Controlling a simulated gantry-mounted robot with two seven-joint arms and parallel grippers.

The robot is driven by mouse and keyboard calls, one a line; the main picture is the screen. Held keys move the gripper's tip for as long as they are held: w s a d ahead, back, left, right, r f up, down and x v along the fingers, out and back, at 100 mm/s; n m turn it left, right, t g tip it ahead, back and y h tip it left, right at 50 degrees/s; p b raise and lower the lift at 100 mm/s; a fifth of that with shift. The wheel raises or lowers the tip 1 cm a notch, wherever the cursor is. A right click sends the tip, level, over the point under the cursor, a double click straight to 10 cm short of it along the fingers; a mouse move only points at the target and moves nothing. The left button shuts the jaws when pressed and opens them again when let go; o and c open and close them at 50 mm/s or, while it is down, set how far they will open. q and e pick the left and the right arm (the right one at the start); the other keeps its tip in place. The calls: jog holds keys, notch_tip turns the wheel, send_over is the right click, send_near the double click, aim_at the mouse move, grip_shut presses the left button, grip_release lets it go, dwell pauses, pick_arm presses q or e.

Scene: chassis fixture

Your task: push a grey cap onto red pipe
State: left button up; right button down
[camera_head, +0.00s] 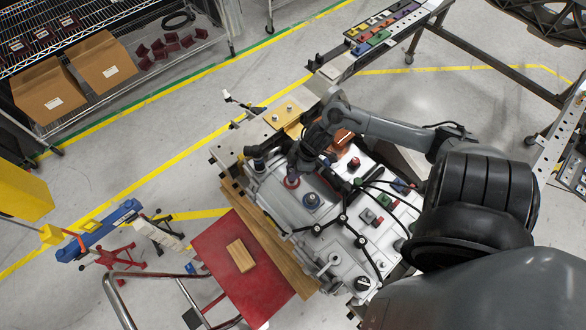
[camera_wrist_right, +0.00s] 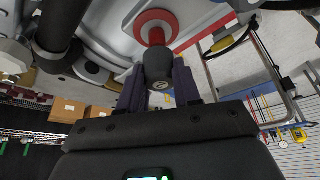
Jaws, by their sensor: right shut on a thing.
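The red pipe (camera_head: 291,182) stands up from the silver chassis fixture at its upper left part. In the right wrist view the red pipe (camera_wrist_right: 154,35) rises from a round red base. My right gripper (camera_head: 297,160) is beside the pipe in the head view. In the right wrist view my right gripper (camera_wrist_right: 158,92) is shut on a dark grey cap (camera_wrist_right: 157,63). The cap lines up with the pipe's end and appears to meet it; how far it sits on cannot be told. The cap is hidden in the head view. My left gripper is not in view.
A red table (camera_head: 245,275) with a wooden block (camera_head: 240,255) stands at the lower left. Cardboard boxes (camera_head: 102,62) lie on a shelf at the upper left.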

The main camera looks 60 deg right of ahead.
jog(key=shift+f, duration=0.15)
jog(key=shift+f+b, duration=0.4)
jog(key=shift+f, duration=0.1)
jog(key=shift+f+b, duration=0.35)
jog(key=shift+f, duration=0.4)
jog(key=shift+f, duration=0.55)
jog(key=c, duration=0.7)
grip_release()
jog(key=shift+r, duration=0.1)
